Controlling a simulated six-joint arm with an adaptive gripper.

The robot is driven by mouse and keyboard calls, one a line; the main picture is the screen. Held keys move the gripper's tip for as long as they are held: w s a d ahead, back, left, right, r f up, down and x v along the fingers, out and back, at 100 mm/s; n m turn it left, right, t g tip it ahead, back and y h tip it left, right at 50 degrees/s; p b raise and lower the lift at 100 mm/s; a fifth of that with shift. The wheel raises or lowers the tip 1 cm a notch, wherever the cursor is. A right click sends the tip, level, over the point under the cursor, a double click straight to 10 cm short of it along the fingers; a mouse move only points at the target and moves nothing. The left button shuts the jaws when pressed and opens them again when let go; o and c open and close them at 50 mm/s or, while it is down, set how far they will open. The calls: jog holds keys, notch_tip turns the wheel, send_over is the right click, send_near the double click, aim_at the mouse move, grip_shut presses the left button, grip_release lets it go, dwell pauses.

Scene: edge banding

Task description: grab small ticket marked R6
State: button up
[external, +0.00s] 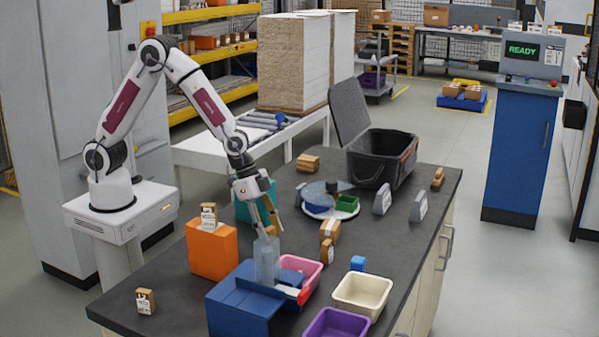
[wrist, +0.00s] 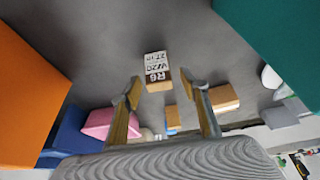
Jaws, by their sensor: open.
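The small ticket marked R6 (wrist: 157,72) is a little brown block with a white printed label, on the dark grey table in the wrist view. It lies just beyond the fingertips and between their lines. My gripper (wrist: 161,85) is open, with nothing between its fingers. In the external view my gripper (external: 264,218) points down above the table, between the orange box and the round stand. A small brown block (external: 271,231) shows just below the fingers there, partly hidden; its label cannot be read.
An orange box (external: 212,250) stands left of the gripper and a teal box (external: 247,207) behind it. A clear container (external: 266,262), blue holder (external: 238,300) and pink bin (external: 301,268) stand in front. Brown blocks (external: 329,231) sit to the right.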

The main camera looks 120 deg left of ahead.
aim_at(270, 228)
jog(key=c, duration=0.9)
jog(key=shift+c, duration=0.2)
jog(key=shift+r, duration=0.1)
jog(key=shift+r, duration=4.95)
